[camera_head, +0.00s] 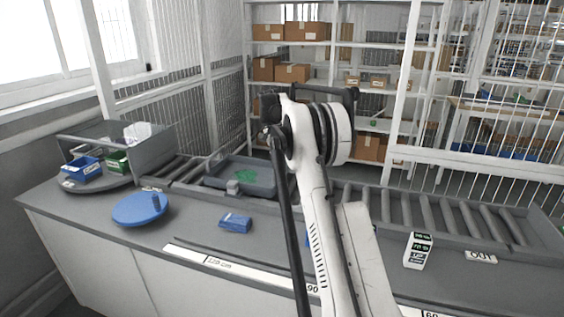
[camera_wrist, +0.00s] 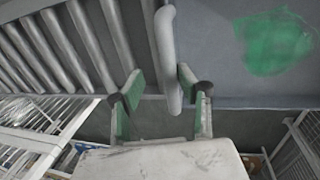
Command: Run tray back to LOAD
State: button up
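The tray (camera_head: 212,180) is a grey open bin with a green patch on its floor, on the roller conveyor left of my arm in the head view. A gap shows on the left; contact on the right is unclear. In the head view my arm hides the gripper and the tray's right end. No LOAD sign is readable.
On the counter are a blue disc (camera_head: 140,208), a small blue box (camera_head: 235,223) and a white-and-black box (camera_head: 417,250). A round stand with blue (camera_head: 82,169) and green bins is at far left.

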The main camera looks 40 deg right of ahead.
jog(key=shift+s+d, duration=0.35)
jog(key=shift+s, duration=0.25)
jog(key=w+a+r+p, duration=0.25)
jog(key=r+p, duration=0.45)
jog(key=r, duration=0.6)
notch_tip(320, 180, down, 13)
jog(key=s+d, duration=0.1)
jog(key=shift+s+d, duration=0.2)
jog(key=shift+d, duration=0.2)
grip_shut()
